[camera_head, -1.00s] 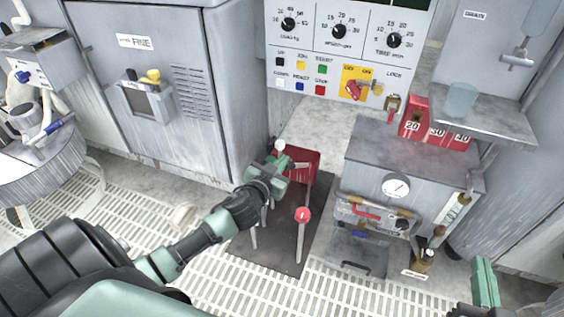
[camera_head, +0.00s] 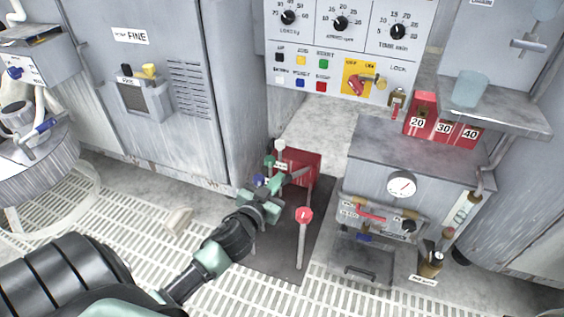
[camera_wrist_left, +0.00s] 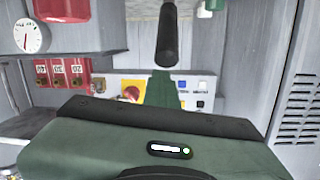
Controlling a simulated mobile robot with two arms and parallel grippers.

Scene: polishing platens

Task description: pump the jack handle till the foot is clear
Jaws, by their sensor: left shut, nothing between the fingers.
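The jack appears to be the red box (camera_head: 300,163) on the dark mat. My left gripper (camera_head: 303,172) comes in from the left, shut and empty. I cannot make out the jack's foot. My right gripper is out of view.
Small knobs, one of them white (camera_head: 280,145), stand close by my left gripper. A grey cabinet with a gauge (camera_head: 401,186) is to the right. The control panel (camera_head: 350,50) is behind. A dark mat (camera_head: 275,250) lies on the grated floor, with room in front.

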